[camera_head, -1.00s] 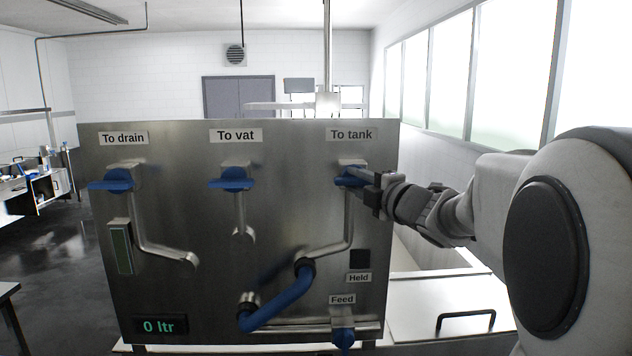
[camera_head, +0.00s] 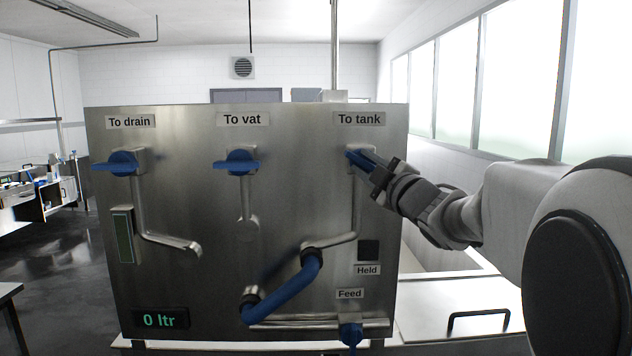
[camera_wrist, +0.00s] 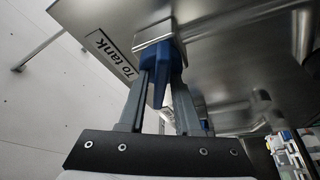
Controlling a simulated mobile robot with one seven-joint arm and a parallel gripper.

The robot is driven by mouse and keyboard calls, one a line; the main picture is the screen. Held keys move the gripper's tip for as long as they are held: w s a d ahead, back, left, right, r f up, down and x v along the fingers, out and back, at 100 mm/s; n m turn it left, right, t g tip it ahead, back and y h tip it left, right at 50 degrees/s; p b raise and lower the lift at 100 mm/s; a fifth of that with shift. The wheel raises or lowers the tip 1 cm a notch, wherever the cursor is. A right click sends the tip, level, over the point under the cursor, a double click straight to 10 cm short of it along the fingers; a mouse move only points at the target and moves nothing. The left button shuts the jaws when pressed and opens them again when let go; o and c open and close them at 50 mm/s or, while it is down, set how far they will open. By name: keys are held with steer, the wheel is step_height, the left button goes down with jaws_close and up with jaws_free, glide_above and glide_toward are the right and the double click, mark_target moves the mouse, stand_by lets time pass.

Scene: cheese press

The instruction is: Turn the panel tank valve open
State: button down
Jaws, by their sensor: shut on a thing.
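The steel panel (camera_head: 180,250) stands in front of me. The blue tank valve handle (camera_head: 355,155) sits under the "To tank" label (camera_head: 359,119) at its upper right. My gripper (camera_head: 373,170) reaches in from the right and is shut on this handle. The handle slants down to the right, and its outer end is partly hidden by the fingers. In the wrist view the blue handle (camera_wrist: 160,65) lies between the two grey fingers (camera_wrist: 161,88), below its metal valve body (camera_wrist: 153,33).
The "To drain" (camera_head: 122,163) and "To vat" (camera_head: 237,162) handles lie horizontal. A blue hose (camera_head: 290,293) joins two lower pipe ends. A blue feed handle (camera_head: 350,335) sits at bottom right. The display (camera_head: 160,319) reads 0 ltr. A white bench (camera_head: 455,300) stands right of the panel.

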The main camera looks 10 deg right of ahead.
steer(key=m+h+b, duration=0.1)
steer(key=m+b, duration=0.1)
steer(key=m+t+h+b, duration=0.1)
steer(key=m+b, duration=0.2)
steer(key=m+t+b, duration=0.1)
steer(key=m+b, duration=0.2)
steer(key=shift+a+f+h, duration=0.1)
steer(key=shift+f+h, duration=0.2)
steer(key=shift+h, duration=0.1)
steer(key=m+h+b, duration=0.1)
steer(key=m+b, duration=0.1)
steer(key=m, duration=0.1)
steer(key=m+h+b, duration=0.2)
steer(key=b, duration=0.1)
steer(key=shift+r+m, duration=0.1)
steer(key=shift+m, duration=0.3)
steer(key=shift+r+m+h+b, duration=0.2)
steer(key=shift+m+h+b, duration=0.5)
steer(key=shift+m+b, duration=0.55)
steer(key=shift+r, duration=0.15)
steer(key=c, duration=0.9)
jaws_free()
steer(key=shift+o, duration=0.2)
steer(key=shift+f, duration=0.2)
steer(key=shift+s+f, duration=0.1)
steer(key=shift+s, duration=0.2)
steer(key=b+v, duration=0.2)
steer(key=v, duration=1.4)
steer(key=shift+s, duration=0.35)
